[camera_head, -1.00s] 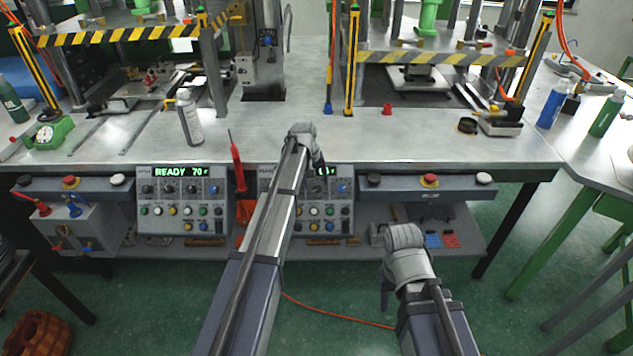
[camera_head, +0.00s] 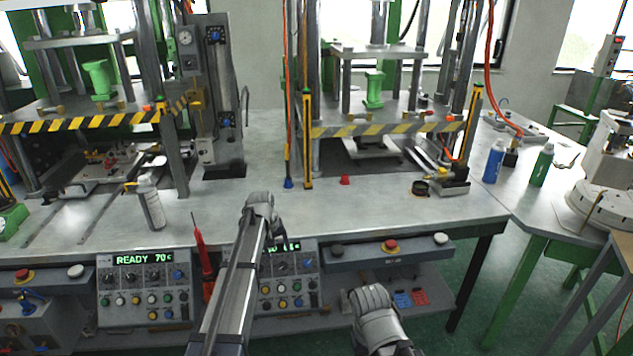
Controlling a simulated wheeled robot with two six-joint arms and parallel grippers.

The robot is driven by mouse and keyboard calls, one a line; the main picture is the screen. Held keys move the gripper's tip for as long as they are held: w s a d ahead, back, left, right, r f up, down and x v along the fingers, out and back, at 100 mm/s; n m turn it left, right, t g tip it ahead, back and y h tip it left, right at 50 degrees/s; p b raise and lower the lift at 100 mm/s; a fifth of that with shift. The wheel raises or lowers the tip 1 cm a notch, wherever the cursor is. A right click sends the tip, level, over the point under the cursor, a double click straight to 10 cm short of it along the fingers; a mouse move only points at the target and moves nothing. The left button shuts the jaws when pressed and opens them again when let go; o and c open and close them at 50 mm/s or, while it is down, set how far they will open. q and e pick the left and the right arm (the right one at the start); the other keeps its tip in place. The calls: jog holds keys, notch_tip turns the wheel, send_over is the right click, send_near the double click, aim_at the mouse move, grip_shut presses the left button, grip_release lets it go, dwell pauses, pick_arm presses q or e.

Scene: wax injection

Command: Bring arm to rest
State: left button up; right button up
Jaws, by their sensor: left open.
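My left arm reaches up from the bottom of the head view to the front edge of the bench. My left gripper (camera_head: 268,236) is at its end, below the grey wrist, in front of the right control panel (camera_head: 288,278). It is small and partly hidden by the arm, with nothing seen in it. My right arm's grey wrist (camera_head: 375,312) is at the bottom, right of centre, in front of the lower shelf. The right gripper's fingers are not clearly visible.
A blue bottle (camera_head: 494,161) and a green bottle (camera_head: 541,165) stand on the right table. Green floor is free at lower right.

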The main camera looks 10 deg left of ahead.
pick_arm(q)
jog(key=s+d+m+g, duration=0.1)
jog(key=s+d+m, duration=0.2)
jog(key=s+d, duration=0.3)
jog(key=s+d+m+y, duration=0.1)
jog(key=s+d+m, duration=0.2)
jog(key=s, duration=1.4)
jog(key=s+d+m+g+y, duration=0.1)
jog(key=s+d+m, duration=0.1)
jog(key=s+d, duration=0.6)
jog(key=s, duration=0.3)
jog(key=shift+s+d+f+m+g, duration=0.15)
jog(key=shift+s+d+m+g, duration=0.15)
jog(key=shift+d+m, duration=0.1)
